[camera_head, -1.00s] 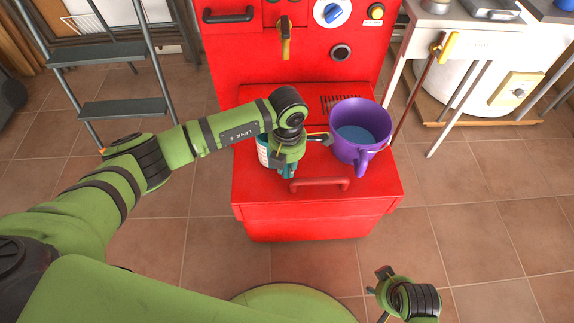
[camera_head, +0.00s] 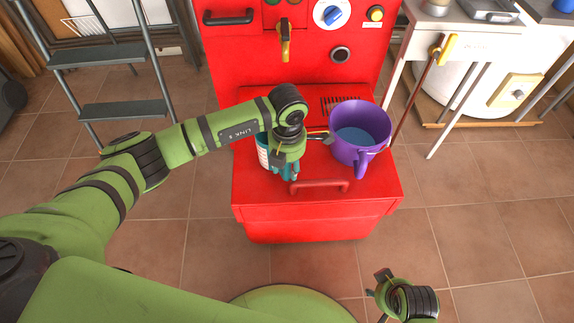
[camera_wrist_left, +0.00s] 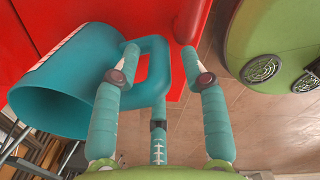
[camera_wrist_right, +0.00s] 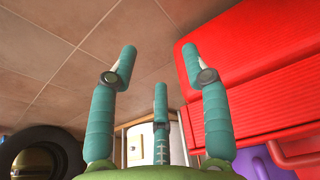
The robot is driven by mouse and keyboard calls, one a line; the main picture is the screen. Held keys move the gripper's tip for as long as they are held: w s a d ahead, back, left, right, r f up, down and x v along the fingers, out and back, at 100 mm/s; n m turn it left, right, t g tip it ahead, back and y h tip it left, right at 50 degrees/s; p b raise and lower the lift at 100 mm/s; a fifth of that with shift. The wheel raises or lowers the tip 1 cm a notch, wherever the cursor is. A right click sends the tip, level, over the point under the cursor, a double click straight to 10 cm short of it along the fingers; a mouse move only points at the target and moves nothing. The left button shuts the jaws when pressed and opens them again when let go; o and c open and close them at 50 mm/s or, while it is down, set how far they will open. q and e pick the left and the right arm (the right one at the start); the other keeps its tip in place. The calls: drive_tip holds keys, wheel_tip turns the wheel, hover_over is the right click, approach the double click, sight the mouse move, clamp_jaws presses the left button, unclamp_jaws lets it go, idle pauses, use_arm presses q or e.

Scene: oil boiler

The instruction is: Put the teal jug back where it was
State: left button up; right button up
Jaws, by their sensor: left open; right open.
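The teal jug (camera_head: 264,158), with a white label, stands on the red boiler ledge, mostly hidden in the head view by my left arm. The left wrist view shows its body (camera_wrist_left: 65,95) and its square handle. My left gripper (camera_head: 290,158) is at the jug, and its fingers are apart on either side of part of the handle in the left wrist view (camera_wrist_left: 160,52). I cannot tell whether they touch it. My right gripper (camera_head: 378,293) is open and empty over the floor at the lower right; its spread fingers show in the right wrist view (camera_wrist_right: 160,50).
A purple bucket (camera_head: 350,152) with blue content stands on the ledge, close to the right of my left gripper. A red handle (camera_head: 320,184) is at the ledge's front. A ladder (camera_head: 108,50) stands at the left and a white table (camera_head: 465,45) at the right. The tiled floor is clear.

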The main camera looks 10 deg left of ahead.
use_arm(q)
wheel_tip(320, 180, up, 11)
drive_tip(key=shift+s+f+p, duration=0.1)
drive_tip(key=shift+p, duration=0.65)
use_arm(e)
drive_tip(key=f, duration=0.2)
drive_tip(key=s+f, duration=0.1)
drive_tip(key=f, duration=0.1)
drive_tip(key=shift+s+f, duration=0.1)
drive_tip(key=shift+s, duration=0.1)
use_arm(q)
drive_tip(key=shift+d, duration=0.1)
